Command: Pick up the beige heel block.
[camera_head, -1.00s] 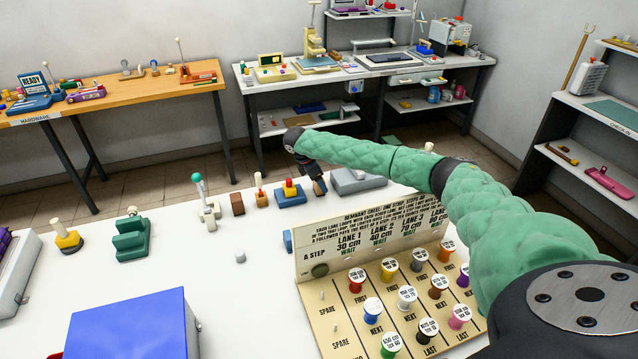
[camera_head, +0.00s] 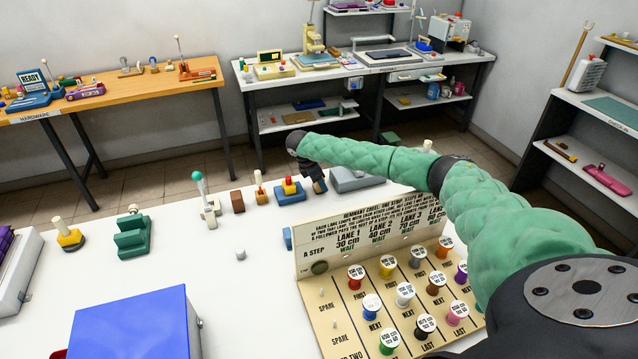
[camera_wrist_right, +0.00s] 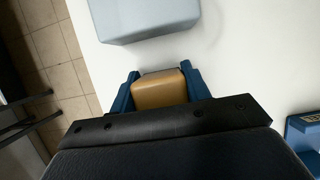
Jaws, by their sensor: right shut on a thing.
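The beige heel block (camera_wrist_right: 160,91) sits between the two blue fingers of my right gripper (camera_wrist_right: 160,88) in the right wrist view. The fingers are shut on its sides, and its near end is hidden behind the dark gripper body. In the head view my right gripper (camera_head: 317,182) points down at the far edge of the white table, and the block is too small there to make out clearly. I cannot tell whether the block is clear of the tabletop. My left gripper is not in view.
A grey-blue block (camera_wrist_right: 147,14) lies just beyond the fingers; it also shows in the head view (camera_head: 357,179). A blue base with red and yellow parts (camera_head: 290,191) stands close left. The lane board with spools (camera_head: 330,296) is nearer. The white tabletop's left middle has free room.

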